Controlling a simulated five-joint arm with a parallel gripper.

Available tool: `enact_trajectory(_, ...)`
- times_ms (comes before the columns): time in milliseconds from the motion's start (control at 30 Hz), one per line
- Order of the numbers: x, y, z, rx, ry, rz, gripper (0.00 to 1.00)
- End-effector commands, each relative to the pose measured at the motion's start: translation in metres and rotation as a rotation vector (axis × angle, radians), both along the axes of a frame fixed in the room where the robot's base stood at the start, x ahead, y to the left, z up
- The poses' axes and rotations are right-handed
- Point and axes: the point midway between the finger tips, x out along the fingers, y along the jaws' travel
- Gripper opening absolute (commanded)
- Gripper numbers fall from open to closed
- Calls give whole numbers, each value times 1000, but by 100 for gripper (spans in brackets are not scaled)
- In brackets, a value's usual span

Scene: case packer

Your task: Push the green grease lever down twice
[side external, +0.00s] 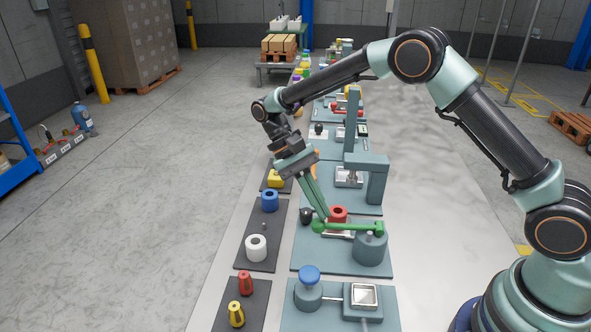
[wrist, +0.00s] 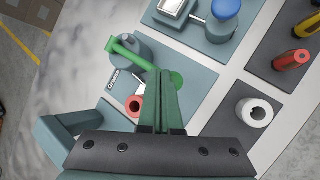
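The green grease lever (side external: 348,227) is a bar running nearly level from a grey-blue cylinder (side external: 370,250) to a round knob at its left end. In the wrist view the lever (wrist: 130,55) runs from the cylinder toward my fingertips, and its knob shows partly beside them. My gripper (side external: 325,217) points down with its fingers together, tips at the top of the lever near the knob. In the wrist view the fingers (wrist: 166,75) look shut with nothing between them. Whether the tips touch the lever or hover just above it, I cannot tell.
A red ring (side external: 338,213) stands just behind the lever on the same plate. A grey-blue frame (side external: 377,180) rises behind. A blue-knobbed device (side external: 308,276) is in front. A dark mat at left holds a white roll (side external: 256,248) and a blue roll (side external: 270,201).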

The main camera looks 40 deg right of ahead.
Motion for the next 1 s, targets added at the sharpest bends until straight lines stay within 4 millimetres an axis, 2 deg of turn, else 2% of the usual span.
enact_trajectory(600, 0, 0, 0, 0, 0, 0, 0)
enact_trajectory(1000, -2, -2, 19, 3, 0, -2, 0)
